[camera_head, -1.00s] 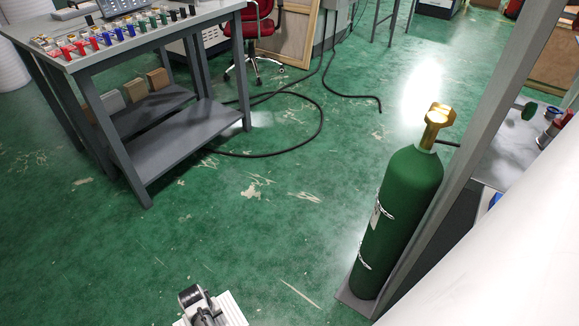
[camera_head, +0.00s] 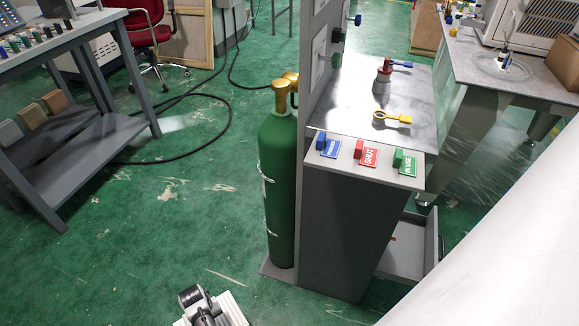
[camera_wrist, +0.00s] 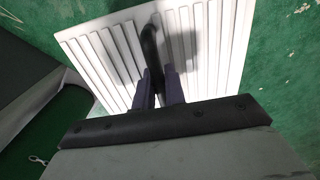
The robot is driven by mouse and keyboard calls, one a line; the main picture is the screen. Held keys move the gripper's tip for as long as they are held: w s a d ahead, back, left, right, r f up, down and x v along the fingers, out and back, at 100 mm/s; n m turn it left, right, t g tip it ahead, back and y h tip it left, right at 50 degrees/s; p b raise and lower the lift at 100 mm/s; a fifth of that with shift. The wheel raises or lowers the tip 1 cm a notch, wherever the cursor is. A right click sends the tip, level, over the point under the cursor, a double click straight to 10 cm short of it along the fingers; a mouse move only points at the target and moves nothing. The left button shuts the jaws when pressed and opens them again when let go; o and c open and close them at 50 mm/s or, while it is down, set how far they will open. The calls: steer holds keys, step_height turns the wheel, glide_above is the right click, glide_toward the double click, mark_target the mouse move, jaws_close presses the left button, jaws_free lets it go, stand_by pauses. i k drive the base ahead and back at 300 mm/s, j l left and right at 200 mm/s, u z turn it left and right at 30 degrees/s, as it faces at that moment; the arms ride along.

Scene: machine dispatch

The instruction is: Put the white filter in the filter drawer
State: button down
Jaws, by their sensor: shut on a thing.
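The white filter (camera_wrist: 215,50) is a ribbed white panel with a black curved handle in the wrist view. My gripper (camera_wrist: 158,88) is shut on that handle, with the panel in front of the fingers. In the head view the white filter (camera_head: 231,308) shows at the bottom edge, partly hidden by my gripper (camera_head: 198,302). An open drawer (camera_head: 413,262) sticks out low beside the grey cabinet at the right. It may be the filter drawer; no label on it can be read.
A green gas cylinder (camera_head: 281,190) stands against the cabinet's upright panel. The cabinet's front ledge (camera_head: 345,141) carries blue, red and green tags. A grey workbench (camera_head: 60,150) stands at the left, another table (camera_head: 500,65) at the right. Open floor lies at centre left.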

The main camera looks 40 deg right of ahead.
mark_target(400, 245)
steer(key=k+l+z, duration=0.15)
steer(key=k+z, duration=0.25)
steer(key=k+l+z, duration=0.15)
steer(key=z, duration=0.25)
steer(key=k+l+z, duration=0.2)
steer(key=l+z, duration=0.2)
steer(key=i+l, duration=0.25)
steer(key=i, duration=0.2)
steer(key=i+l, duration=0.25)
steer(key=i, duration=0.25)
steer(key=i+l, duration=0.25)
steer(key=i, duration=0.2)
